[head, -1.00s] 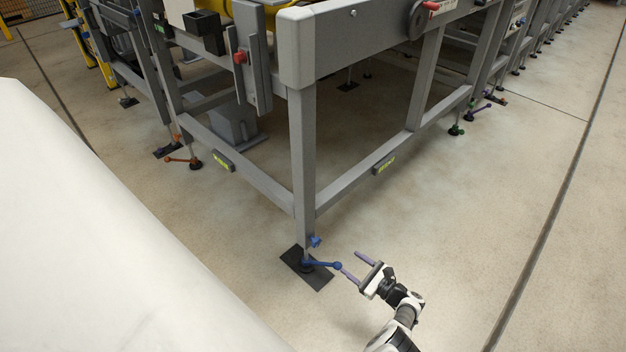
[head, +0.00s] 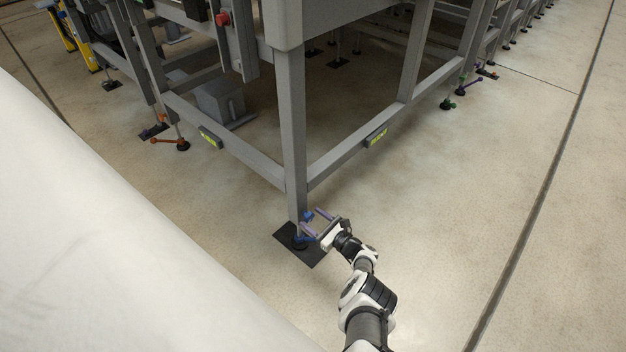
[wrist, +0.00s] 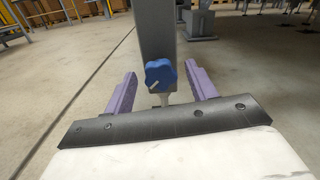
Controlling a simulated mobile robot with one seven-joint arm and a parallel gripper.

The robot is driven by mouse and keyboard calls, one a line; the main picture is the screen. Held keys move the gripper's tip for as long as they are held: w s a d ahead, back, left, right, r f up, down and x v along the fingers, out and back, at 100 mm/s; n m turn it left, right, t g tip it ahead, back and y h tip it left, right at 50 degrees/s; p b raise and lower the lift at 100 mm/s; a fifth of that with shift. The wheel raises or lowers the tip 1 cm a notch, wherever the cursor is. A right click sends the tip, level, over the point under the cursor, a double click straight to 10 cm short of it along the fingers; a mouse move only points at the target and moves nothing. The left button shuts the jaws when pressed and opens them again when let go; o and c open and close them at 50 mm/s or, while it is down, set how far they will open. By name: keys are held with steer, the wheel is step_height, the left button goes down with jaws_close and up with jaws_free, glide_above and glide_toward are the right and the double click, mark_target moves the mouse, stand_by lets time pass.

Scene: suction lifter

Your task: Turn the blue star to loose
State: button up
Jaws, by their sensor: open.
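The blue star (wrist: 160,74) is a lobed knob with a small white mark. In the wrist view it sits on the front of the grey frame leg, between my two purple fingers. In the head view the blue star (head: 307,215) is small, low on the corner leg. My gripper (head: 315,220) is open in front of the leg; its fingers point at the knob. In the wrist view my gripper (wrist: 160,88) has one finger on each side of the knob, with a gap on both sides. I cannot tell how deep the fingertips reach.
A blue lever handle (head: 302,239) sits at the leg's foot, partly hidden by my gripper. The foot stands on a black floor plate (head: 311,255). Grey frame rails (head: 345,160) run back from the leg. The floor to the right is clear.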

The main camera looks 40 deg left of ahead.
steer(key=shift+a, duration=0.3)
steer(key=c, duration=1)
steer(key=shift+n, duration=0.5)
steer(key=shift+s+n+b, duration=0.1)
steer(key=shift+n+b, duration=0.25)
steer(key=shift+n, duration=2.05)
steer(key=o, duration=1)
